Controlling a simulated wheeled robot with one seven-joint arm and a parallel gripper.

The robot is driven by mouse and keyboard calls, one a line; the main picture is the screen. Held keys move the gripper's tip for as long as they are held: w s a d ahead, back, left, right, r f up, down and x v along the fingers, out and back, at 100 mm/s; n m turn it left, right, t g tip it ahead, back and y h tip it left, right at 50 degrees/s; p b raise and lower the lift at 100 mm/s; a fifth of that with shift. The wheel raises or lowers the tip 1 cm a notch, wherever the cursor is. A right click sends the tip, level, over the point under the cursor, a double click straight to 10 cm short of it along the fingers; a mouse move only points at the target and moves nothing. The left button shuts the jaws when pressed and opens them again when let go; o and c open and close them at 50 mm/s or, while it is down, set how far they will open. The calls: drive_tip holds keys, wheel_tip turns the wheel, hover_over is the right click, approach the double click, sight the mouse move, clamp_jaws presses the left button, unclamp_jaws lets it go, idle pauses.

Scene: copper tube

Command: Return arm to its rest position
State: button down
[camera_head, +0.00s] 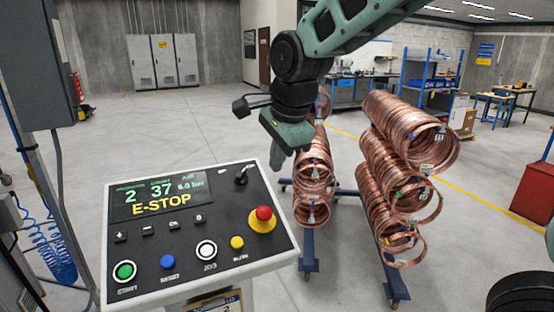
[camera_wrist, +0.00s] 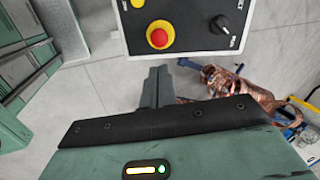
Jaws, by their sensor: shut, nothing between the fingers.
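My gripper (camera_head: 280,160) hangs from my green arm just past the upper right corner of the control panel (camera_head: 146,280), pointing down. Its fingers are together and hold nothing. In the wrist view my gripper (camera_wrist: 157,72) shows below the panel's edge, near the red emergency button (camera_wrist: 159,36). The button also shows in the head view (camera_head: 263,214), on a yellow base. The panel's display (camera_head: 163,195) reads "E-STOP" with 2, 37 and 6.0 bar above it. The gripper appears apart from the panel.
Copper tube coils (camera_head: 395,170) hang on a blue wheeled rack (camera_head: 384,268) right of the panel, with more coils (camera_head: 313,175) behind my gripper. Blue coiled hoses (camera_head: 58,255) hang at the left. Open floor (camera_head: 180,125) lies beyond the panel. A red box (camera_head: 535,192) stands at the right.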

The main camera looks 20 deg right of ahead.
drive_tip(key=shift+f, duration=0.1)
drive_tip(key=s+a+f+n+g+b, duration=0.2)
drive_tip(key=s+a+f+n+b, duration=0.1)
drive_tip(key=s+f+n, duration=0.6)
drive_tip(key=s+a+f+n+g+b, duration=0.2)
drive_tip(key=s+a+f+n+b, duration=0.2)
drive_tip(key=s+f+n, duration=0.5)
drive_tip(key=s+a+n, duration=0.1)
drive_tip(key=s+n, duration=0.5)
drive_tip(key=s, duration=0.2)
drive_tip(key=shift+f, duration=0.25)
drive_tip(key=shift+d, duration=0.1)
